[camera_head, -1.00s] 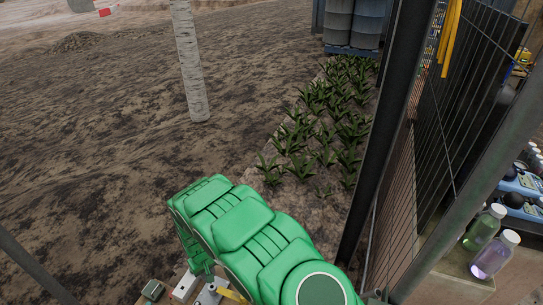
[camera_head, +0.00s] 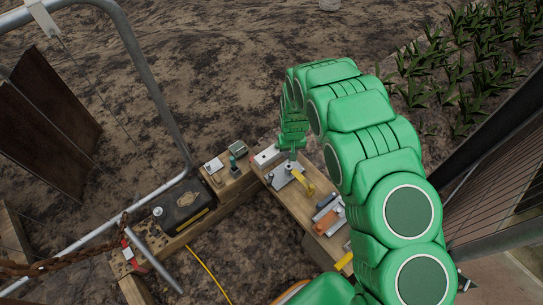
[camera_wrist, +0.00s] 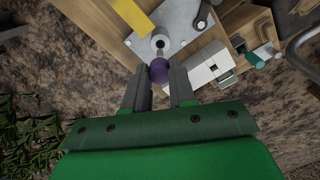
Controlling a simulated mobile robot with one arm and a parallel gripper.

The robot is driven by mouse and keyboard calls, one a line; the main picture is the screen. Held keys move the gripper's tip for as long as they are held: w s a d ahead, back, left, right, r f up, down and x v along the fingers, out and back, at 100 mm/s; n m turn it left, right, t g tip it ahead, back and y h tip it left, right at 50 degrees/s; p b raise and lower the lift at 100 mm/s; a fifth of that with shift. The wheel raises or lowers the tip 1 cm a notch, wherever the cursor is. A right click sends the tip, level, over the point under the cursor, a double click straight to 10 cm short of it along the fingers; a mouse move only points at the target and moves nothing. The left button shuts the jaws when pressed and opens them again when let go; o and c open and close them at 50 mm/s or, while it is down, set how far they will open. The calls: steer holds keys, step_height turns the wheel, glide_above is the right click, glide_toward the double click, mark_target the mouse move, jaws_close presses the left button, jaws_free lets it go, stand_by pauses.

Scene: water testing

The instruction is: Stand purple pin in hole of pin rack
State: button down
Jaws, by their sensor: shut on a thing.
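The purple pin (camera_wrist: 158,71) shows its round purple head between my fingertips in the wrist view. My gripper (camera_wrist: 163,76) is shut on it. Just beyond the head is a pale round boss with a dark hole (camera_wrist: 159,42) on the grey pin rack (camera_wrist: 178,18). The pin's shank is mostly hidden, so I cannot tell whether its tip is in the hole or above it. In the head view, my gripper (camera_head: 292,155) points down over the grey rack (camera_head: 279,179) on the wooden plank; the pin cannot be made out there.
A yellow piece (camera_head: 303,182) lies beside the rack. A white block (camera_head: 267,156) stands at the plank's far end. A black box (camera_head: 188,205) sits on the left beam. Metal and orange tools (camera_head: 328,217) lie nearer along the plank.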

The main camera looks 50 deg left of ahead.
steer(key=s+a+r+n, duration=0.1)
steer(key=s+a+n, duration=0.1)
steer(key=a, duration=0.3)
steer(key=s+a+r+n, duration=0.2)
steer(key=a+n, duration=0.1)
steer(key=a, duration=0.2)
steer(key=shift+s+a+n, duration=0.35)
steer(key=shift+s+n, duration=0.05)
steer(key=shift+f, duration=2.95)
steer(key=shift+f, duration=2.5)
stand_by(0.3)
steer(key=c, duration=0.8)
jaws_free()
steer(key=shift+c, duration=0.2)
